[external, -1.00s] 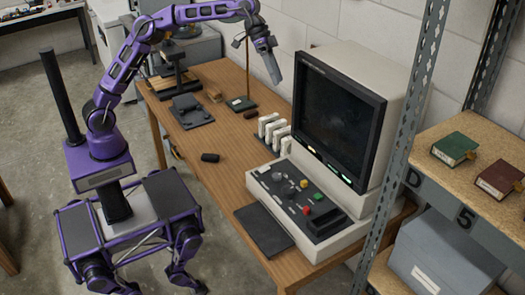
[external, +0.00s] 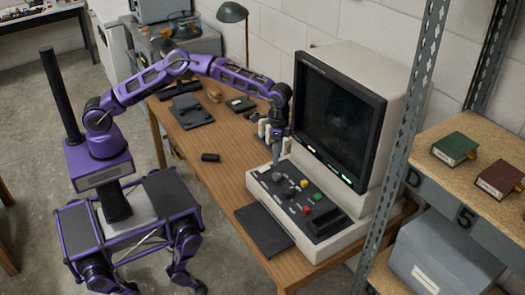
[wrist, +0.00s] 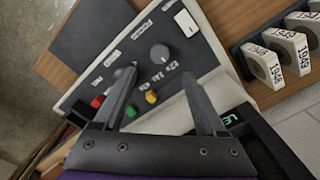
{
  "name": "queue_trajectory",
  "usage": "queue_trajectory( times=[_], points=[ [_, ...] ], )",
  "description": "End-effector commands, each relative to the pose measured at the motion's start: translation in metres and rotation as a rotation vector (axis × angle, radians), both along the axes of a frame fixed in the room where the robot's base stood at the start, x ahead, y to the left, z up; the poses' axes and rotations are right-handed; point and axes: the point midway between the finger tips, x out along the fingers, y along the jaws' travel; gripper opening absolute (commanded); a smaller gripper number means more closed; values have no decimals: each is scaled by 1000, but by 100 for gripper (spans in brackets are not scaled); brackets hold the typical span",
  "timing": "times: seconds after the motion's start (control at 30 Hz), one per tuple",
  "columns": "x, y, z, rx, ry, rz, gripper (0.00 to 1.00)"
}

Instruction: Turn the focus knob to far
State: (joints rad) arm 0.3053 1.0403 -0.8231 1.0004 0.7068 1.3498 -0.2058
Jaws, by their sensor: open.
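The microfilm reader's control panel (external: 300,200) is dark in a pale housing, below the large screen (external: 338,115). In the wrist view the panel (wrist: 205,55) carries a round grey knob (wrist: 160,53), with small white labels too small to read. I cannot tell for certain whether this is the focus knob. Red (wrist: 97,101), green (wrist: 131,111) and yellow (wrist: 151,96) buttons sit nearby. My gripper (wrist: 157,75) is open and empty above the panel, its fingers apart with the grey knob just beyond the gap. In the external view my gripper (external: 276,163) points down at the panel's far left end.
White numbered boxes (wrist: 263,64) stand in a dark rack close beside the panel. The screen rises close to my gripper. A dark flat pad (external: 263,230) lies in front of the reader, and a small black object (external: 210,157) lies on the table. A metal shelf post (external: 398,150) stands at right.

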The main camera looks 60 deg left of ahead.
Motion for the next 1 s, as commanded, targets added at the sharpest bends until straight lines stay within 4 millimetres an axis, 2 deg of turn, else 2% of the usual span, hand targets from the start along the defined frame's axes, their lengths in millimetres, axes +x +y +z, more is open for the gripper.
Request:
queue_trajectory(
  times=[0.03, 0.2, 0.43, 0.6, 0.87, 1.0],
  points=[
    [0, 1, -13, 0, 4, -1, 74],
    [-1, 0, -49, -1, 4, -1, 74],
    [0, 0, -82, -1, 1, 0, 74],
    [0, 0, -91, -1, 0, 0, 74],
    [0, 0, -92, -2, -1, 0, 74],
    [0, 0, -92, -1, 0, 0, 50]
  ],
)
